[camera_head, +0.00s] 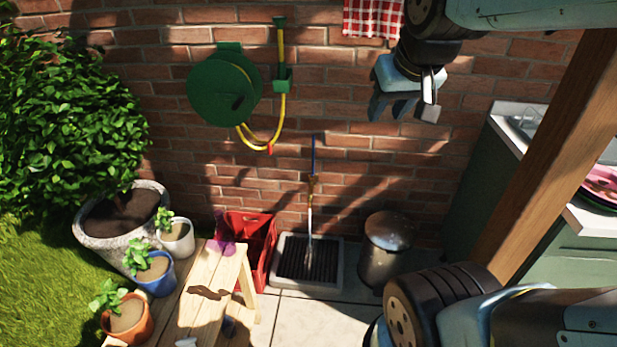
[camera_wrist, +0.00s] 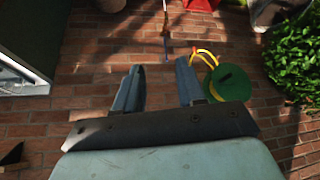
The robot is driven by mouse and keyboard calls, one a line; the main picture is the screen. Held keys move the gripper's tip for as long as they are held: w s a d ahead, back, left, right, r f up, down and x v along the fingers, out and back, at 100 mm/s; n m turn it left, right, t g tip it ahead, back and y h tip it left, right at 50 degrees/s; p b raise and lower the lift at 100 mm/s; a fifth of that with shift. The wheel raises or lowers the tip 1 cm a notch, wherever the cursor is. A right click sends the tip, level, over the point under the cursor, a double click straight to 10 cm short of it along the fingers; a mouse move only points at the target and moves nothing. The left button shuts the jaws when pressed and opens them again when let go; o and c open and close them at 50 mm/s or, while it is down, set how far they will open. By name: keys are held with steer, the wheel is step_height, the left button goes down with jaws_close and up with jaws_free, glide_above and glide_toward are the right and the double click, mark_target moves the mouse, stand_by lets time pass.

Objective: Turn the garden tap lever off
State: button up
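I cannot make out the garden tap or its lever in either view. In the head view, my gripper (camera_head: 402,108) hangs in front of the brick wall, right of the green hose reel (camera_head: 222,92), and may hide part of the wall. In the wrist view, my gripper (camera_wrist: 160,66) has its two fingers well apart, with only bricks showing between them. It is open and empty. The hose reel shows right of the fingers (camera_wrist: 231,84) there. A yellow hose (camera_head: 282,110) hangs beside the reel, with a red end at the bottom.
A long-handled tool (camera_head: 311,200) stands over a drain tray (camera_head: 337,278). Beside it are a red crate (camera_head: 232,222), a metal bin (camera_head: 380,265) and a wooden bench (camera_head: 195,300). A checked cloth (camera_head: 372,17) hangs above. A wooden post (camera_head: 555,150) stands at right.

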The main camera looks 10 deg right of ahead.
mark_target(313, 176)
steer(key=w+a+f+t, duration=0.15)
steer(key=w+f, duration=0.45)
steer(key=w, duration=1.3)
steer(key=w+f+t, duration=0.3)
steer(key=w+f, duration=0.3)
steer(key=w, duration=1.3)
steer(key=w+f+t, duration=0.2)
steer(key=w+f, duration=0.4)
steer(key=f, duration=0.4)
steer(key=w+f+t, duration=0.1)
steer(key=w+f, duration=0.5)
steer(key=f, duration=0.4)
steer(key=s+f+m+t+h, duration=0.1)
steer(key=s+f+m+t, duration=0.15)
steer(key=f, duration=1.35)
steer(key=s+f+m+t, duration=0.1)
steer(key=s+f+t, duration=0.15)
steer(key=f, duration=1.35)
steer(key=shift+n+g, duration=0.25)
steer(key=shift+g, duration=0.1)
steer(key=w, duration=0.4)
steer(key=w+d, duration=0.1)
steer(key=w, duration=0.7)
steer(key=shift+w+d+r, duration=0.25)
steer(key=shift+w, duration=0.1)
